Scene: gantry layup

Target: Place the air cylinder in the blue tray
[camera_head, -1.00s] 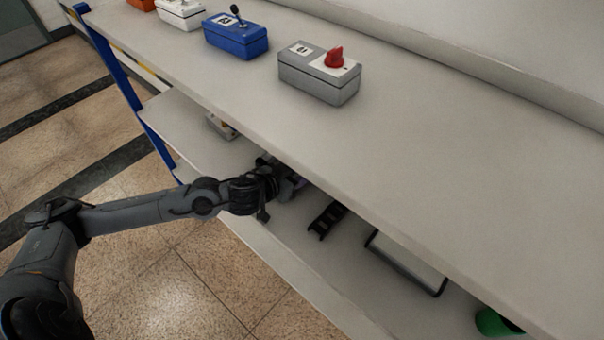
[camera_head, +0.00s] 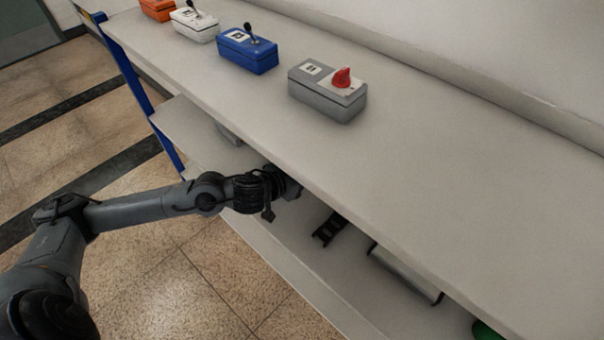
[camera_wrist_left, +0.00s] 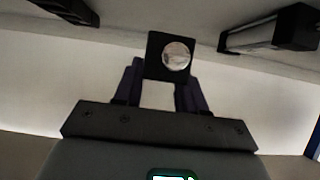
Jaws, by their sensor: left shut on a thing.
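My left gripper (camera_head: 292,186) reaches in under the edge of the upper shelf; its fingertips are hidden in the head view. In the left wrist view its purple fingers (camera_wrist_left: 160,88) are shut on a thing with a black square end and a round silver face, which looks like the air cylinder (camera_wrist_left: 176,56). I cannot make out the blue tray in either view. My right gripper is in neither view.
On the lower shelf are a black ribbed piece (camera_head: 329,229), a dark-framed grey piece (camera_head: 404,272) and a green thing (camera_head: 486,331). Above, a grey box with a red knob (camera_head: 328,92) and a blue switch box (camera_head: 247,50) stand near the upper shelf's far end. A blue post (camera_head: 138,92) is at left.

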